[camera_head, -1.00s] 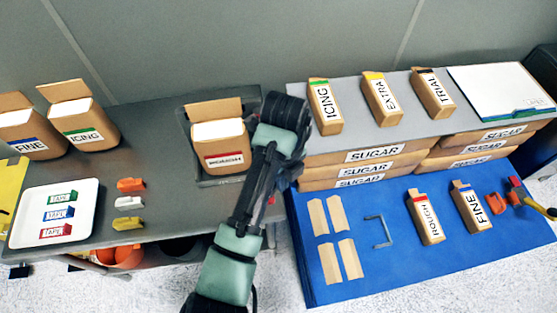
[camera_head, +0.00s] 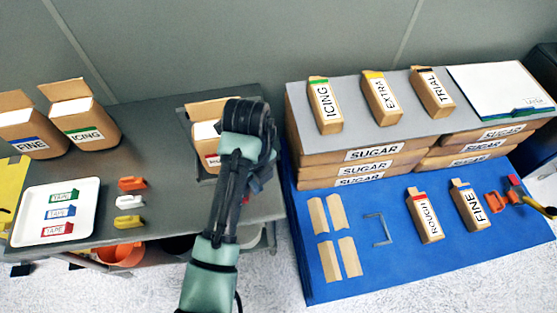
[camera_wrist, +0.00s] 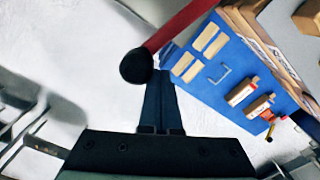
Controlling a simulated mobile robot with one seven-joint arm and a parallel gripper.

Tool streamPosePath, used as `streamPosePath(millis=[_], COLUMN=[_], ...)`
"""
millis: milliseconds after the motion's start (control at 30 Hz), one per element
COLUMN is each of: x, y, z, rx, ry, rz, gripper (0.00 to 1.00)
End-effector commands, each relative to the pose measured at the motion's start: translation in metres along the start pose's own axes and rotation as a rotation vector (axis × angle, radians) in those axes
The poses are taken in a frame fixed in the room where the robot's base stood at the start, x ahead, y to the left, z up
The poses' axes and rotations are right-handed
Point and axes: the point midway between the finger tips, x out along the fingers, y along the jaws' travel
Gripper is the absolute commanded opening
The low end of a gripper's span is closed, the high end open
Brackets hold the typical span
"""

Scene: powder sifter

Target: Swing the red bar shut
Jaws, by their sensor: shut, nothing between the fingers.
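The red bar (camera_wrist: 183,24) shows at the top of the wrist view, running from the upper right down to a round black knob (camera_wrist: 136,67) at its end. My gripper (camera_wrist: 160,75) is shut and empty, its fingers pressed together. The fingertips are just right of the knob and below the bar; I cannot tell whether they touch. In the head view my arm hides most of the gripper and the bar. The bar's hinge is not clear in either view.
A grey table holds a carton (camera_head: 204,130) in a tray, partly behind my arm, and a white tray (camera_head: 90,200) of tape pieces. At right, a blue mat (camera_head: 330,285) carries small cartons beside stacked sugar boxes (camera_head: 372,152). Pale open floor lies below in the wrist view.

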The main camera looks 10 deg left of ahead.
Motion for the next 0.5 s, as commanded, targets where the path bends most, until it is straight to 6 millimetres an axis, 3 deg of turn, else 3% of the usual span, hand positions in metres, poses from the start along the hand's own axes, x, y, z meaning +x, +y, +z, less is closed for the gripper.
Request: streamPosePath(millis=[500], x=[0.000], y=[0.029], z=[0.024], rx=[-0.003], ry=[0.000], rz=[0.000], gripper=[0.00])
